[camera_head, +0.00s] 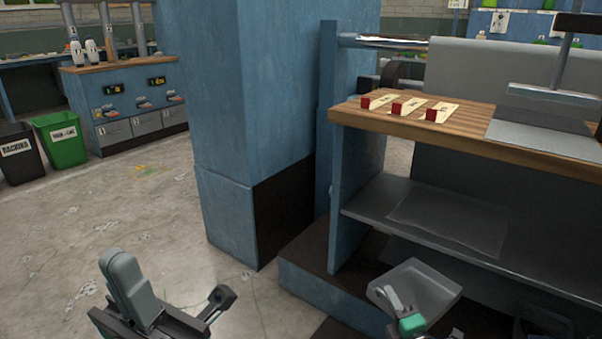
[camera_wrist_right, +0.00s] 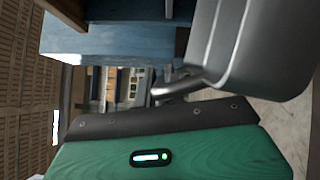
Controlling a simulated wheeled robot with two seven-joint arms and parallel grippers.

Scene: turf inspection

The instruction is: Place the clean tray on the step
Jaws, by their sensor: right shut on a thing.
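A grey, shallow tray (camera_head: 437,284) is at the lower right of the head view, in front of the bench, tilted. It also fills the upper right of the right wrist view (camera_wrist_right: 265,45). My right gripper (camera_head: 392,302) is shut on its near left edge; the lower part of the gripper is green. A low step (camera_head: 310,262) with a dark top and blue side runs along the bench foot, behind and left of the tray. I cannot tell whether the tray touches it. My left gripper (camera_head: 170,285) is at the lower left, fingers apart, empty.
The bench (camera_head: 470,135) carries several red-ended pale strips (camera_head: 397,108) and a grey plate. Its lower shelf (camera_head: 440,215) has a clear sheet. A blue pillar (camera_head: 255,130) stands left of it. Bins (camera_head: 60,138) stand far left. Concrete floor (camera_head: 110,215) is open at left.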

